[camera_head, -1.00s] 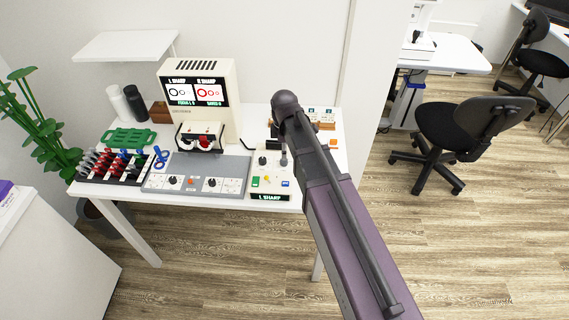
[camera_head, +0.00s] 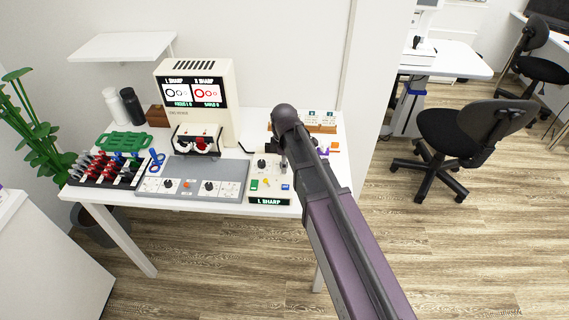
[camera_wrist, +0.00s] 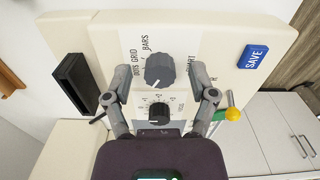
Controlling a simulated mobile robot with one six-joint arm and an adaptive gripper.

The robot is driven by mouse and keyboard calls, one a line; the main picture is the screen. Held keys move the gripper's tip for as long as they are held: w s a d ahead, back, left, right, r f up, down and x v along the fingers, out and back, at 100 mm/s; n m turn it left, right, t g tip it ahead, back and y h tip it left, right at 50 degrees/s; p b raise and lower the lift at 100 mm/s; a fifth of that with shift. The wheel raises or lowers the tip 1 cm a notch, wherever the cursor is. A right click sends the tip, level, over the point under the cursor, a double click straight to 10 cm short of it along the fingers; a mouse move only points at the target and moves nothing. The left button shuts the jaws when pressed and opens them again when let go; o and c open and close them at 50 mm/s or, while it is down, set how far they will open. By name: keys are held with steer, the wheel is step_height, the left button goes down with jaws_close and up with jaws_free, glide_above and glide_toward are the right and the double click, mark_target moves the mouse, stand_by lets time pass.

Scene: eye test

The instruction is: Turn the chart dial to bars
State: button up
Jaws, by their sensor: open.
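In the wrist view, the large grey chart dial (camera_wrist: 159,70) sits on a cream panel, with DOTS, GRID, BARS and partly hidden CHART lettering around it. My gripper (camera_wrist: 157,72) is open, with one finger on each side of this dial. I cannot tell whether the fingers touch it.
A smaller dark dial (camera_wrist: 159,113) lies close below, between the fingers. A blue SAVE button (camera_wrist: 253,57) and a yellow-knobbed lever (camera_wrist: 233,114) are to the right. A black block (camera_wrist: 80,82) stands at left. A grey panel (camera_head: 205,172) lies beside the box.

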jaws_close()
steer(key=shift+m, duration=0.3)
steer(key=m, duration=0.5)
steer(key=shift+s, duration=0.1)
steer(key=m, duration=1.2)
steer(key=shift+s+m, duration=0.1)
steer(key=shift+m, duration=0.2)
steer(key=m, duration=0.5)
steer(key=shift+m, duration=0.4)
